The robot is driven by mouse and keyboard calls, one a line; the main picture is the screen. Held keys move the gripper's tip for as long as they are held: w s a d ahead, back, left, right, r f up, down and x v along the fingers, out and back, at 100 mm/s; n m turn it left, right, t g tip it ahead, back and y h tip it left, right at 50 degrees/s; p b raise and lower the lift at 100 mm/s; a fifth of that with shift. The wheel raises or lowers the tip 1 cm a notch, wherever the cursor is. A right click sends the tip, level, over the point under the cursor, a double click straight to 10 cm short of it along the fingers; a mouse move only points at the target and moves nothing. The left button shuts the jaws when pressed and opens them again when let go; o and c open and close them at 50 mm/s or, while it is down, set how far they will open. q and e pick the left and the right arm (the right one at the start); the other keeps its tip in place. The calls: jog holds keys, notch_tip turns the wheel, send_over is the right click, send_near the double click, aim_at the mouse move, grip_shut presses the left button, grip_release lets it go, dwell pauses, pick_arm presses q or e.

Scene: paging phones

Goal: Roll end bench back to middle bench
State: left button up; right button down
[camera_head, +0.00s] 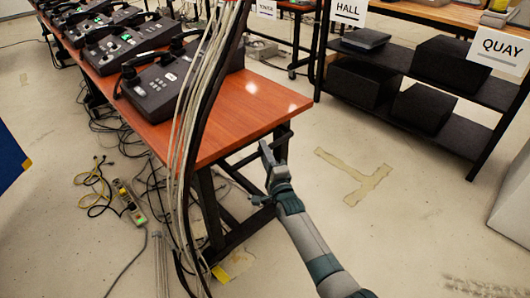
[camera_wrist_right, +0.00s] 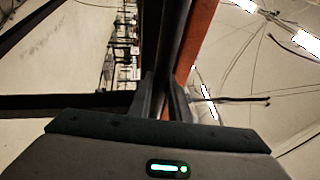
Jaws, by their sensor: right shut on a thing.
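The end bench (camera_head: 257,104) has a red-orange top and a dark metal frame, and its near end faces me in the head view. Dark desk phones (camera_head: 158,88) stand in a row along it and toward the upper left. I cannot tell where this bench stops and the middle bench starts. My right gripper (camera_head: 267,155) is at the near end of the bench, just below the top, shut on its dark end rail (camera_head: 245,153). In the right wrist view the fingers (camera_wrist_right: 164,98) close around a dark bar (camera_wrist_right: 170,45) beside the red top edge. My left gripper is not in view.
A thick cable bundle (camera_head: 190,120) hangs in front of the bench. Loose cables and a power strip (camera_head: 130,201) lie on the floor at left. A black shelf (camera_head: 480,87) with dark boxes stands at upper right. The floor around a tape mark (camera_head: 356,180) is clear.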

jog(key=shift+a+r, duration=0.1)
jog(key=shift+r, duration=0.1)
jog(key=c, duration=1.6)
grip_release()
jog(key=shift+w+a, duration=0.1)
jog(key=shift+w, duration=0.05)
jog(key=shift+c, duration=0.2)
jog(key=shift+w+f, duration=0.1)
jog(key=shift+f, duration=0.1)
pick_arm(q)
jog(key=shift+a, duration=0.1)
pick_arm(e)
jog(key=shift+s, duration=0.2)
jog(key=shift+s+d+f, duration=0.15)
jog(key=shift+s+d, duration=0.1)
jog(key=shift+s, duration=0.25)
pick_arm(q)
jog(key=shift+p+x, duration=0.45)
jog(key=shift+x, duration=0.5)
pick_arm(e)
jog(key=v, duration=1.6)
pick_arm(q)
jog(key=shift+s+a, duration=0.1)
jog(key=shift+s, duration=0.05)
